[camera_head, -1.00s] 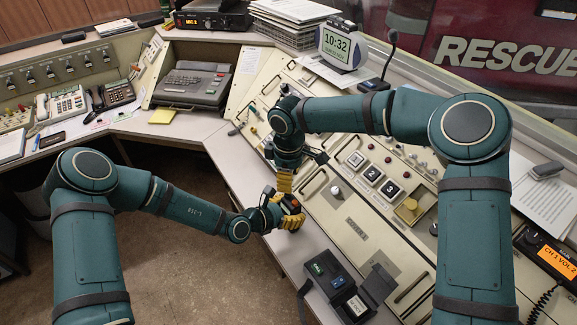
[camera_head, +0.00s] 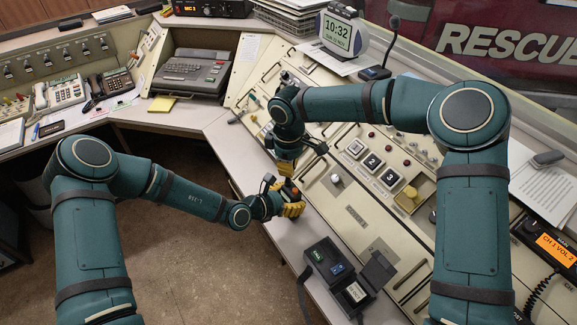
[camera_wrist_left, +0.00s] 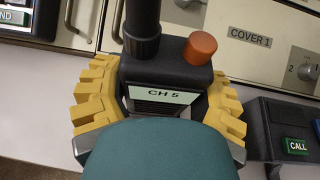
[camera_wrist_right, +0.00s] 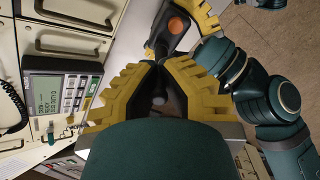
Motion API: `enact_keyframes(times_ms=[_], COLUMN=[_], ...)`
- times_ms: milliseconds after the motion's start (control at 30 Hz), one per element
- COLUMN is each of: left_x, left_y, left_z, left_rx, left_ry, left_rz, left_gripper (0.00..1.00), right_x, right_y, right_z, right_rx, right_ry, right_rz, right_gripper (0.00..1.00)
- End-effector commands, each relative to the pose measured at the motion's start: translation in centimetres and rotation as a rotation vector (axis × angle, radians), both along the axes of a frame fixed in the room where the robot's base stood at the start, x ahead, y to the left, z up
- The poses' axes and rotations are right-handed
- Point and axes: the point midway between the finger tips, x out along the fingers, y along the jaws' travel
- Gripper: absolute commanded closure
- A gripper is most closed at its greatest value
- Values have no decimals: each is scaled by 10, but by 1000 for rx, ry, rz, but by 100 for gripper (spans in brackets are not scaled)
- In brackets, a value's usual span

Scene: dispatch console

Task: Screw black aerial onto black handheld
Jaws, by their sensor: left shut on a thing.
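The black handheld (camera_wrist_left: 165,85), with a CH 5 label and an orange knob, is upright in my left gripper (camera_wrist_left: 158,110), whose yellow fingers grip both its sides. In the head view my left gripper (camera_head: 290,207) is over the counter edge. The black aerial (camera_wrist_left: 142,20) stands upright on the handheld's top beside the knob, its collar at the top face; whether it is threaded cannot be told. My right gripper (camera_wrist_right: 158,68) is above, its fingers closed around the dark aerial, mostly hidden between them. In the head view the right gripper (camera_head: 285,168) points down, just above the handheld.
A dark box with an open lid (camera_head: 335,262) and green CALL label sits on the counter near the front. The sloping console panel (camera_head: 350,215) with buttons, knobs and handles lies right of the grippers. A clock (camera_head: 342,33) stands behind. Open floor (camera_head: 190,260) lies left.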

Motion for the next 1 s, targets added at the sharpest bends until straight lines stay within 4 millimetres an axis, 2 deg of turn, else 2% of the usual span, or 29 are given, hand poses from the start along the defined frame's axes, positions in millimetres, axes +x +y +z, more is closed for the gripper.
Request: enact_keyframes(times_ms=[133, 167, 233, 267, 567, 667, 767, 1000], left_x=[0, 0, 0, 0, 0, 0, 0, 0], left_y=[0, 0, 0, 0, 0, 0, 0, 1], left_z=[0, 0, 0, 0, 0, 0, 0, 0], left_rx=[0, 0, 0, 0, 0, 1, 1, 1], left_ry=[0, 0, 0, 1, 1, 0, 0, 0], left_rz=[1, 1, 1, 1, 1, 1, 1, 1], left_gripper=[100, 100, 100, 100, 100, 100, 100, 100], right_x=[0, 0, 0, 0, 0, 0, 1, 0], right_y=[-1, -1, -1, -1, 0, 0, 0, 0], right_z=[0, 0, 0, 0, 1, 6, 20, 68], right_rx=[-2, -2, -2, -2, -1, -1, -3, -1], right_ry=[0, 0, 0, 0, 0, -1, -3, -5], right_rz=[-1, -1, -1, -1, 0, 0, 0, -1], right_gripper=[100, 91, 66, 61, 61, 61, 61, 61])
